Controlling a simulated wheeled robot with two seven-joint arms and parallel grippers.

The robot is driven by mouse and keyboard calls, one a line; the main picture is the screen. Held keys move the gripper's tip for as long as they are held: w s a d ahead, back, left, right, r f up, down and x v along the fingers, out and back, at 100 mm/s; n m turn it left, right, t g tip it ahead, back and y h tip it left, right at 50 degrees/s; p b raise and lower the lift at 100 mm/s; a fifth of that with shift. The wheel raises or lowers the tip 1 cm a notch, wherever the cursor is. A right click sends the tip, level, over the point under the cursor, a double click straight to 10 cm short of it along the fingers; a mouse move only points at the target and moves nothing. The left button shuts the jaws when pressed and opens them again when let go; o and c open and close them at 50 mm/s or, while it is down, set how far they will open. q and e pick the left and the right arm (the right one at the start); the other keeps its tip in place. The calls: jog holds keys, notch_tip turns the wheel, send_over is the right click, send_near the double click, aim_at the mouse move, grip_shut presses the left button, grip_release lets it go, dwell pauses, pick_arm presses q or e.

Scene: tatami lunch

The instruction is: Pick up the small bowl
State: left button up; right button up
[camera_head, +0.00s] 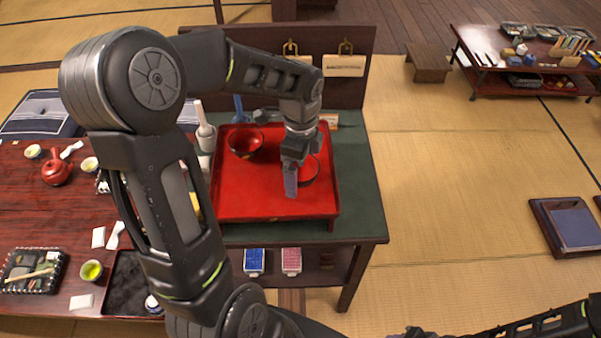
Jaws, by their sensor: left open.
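A red tray (262,207) sits on a green-topped stand. A small dark bowl with a red inside (245,141) stands on the tray at the left. My right gripper (413,332) shows only partly at the bottom edge, well away from the tray.
A dark red table (40,215) at left holds a red teapot (56,171), cups and dishes. The stand's green top (362,190) is bare at right. A low table (525,60) with small goods stands at top right. Open tatami lies right of the stand.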

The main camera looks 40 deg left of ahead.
pick_arm(q)
jog(key=shift+c, duration=0.2)
jog(key=c, duration=1.4)
